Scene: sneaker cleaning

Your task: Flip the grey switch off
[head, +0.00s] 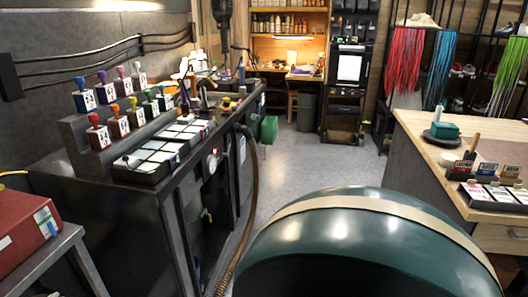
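I cannot make out a grey switch for certain in the head view. A small round red-and-white fitting (213,159) sits on the front of the dark workbench (130,215) at the left; it is too small to tell whether it is a switch or a dial. Neither of my grippers is in view.
A large dark green rounded shape with a beige band (375,207) fills the lower middle. Stamps in several colours stand on the left bench. A wooden-topped table (415,125) is at the right. Grey floor (300,165) is clear between them, toward a bin (306,111).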

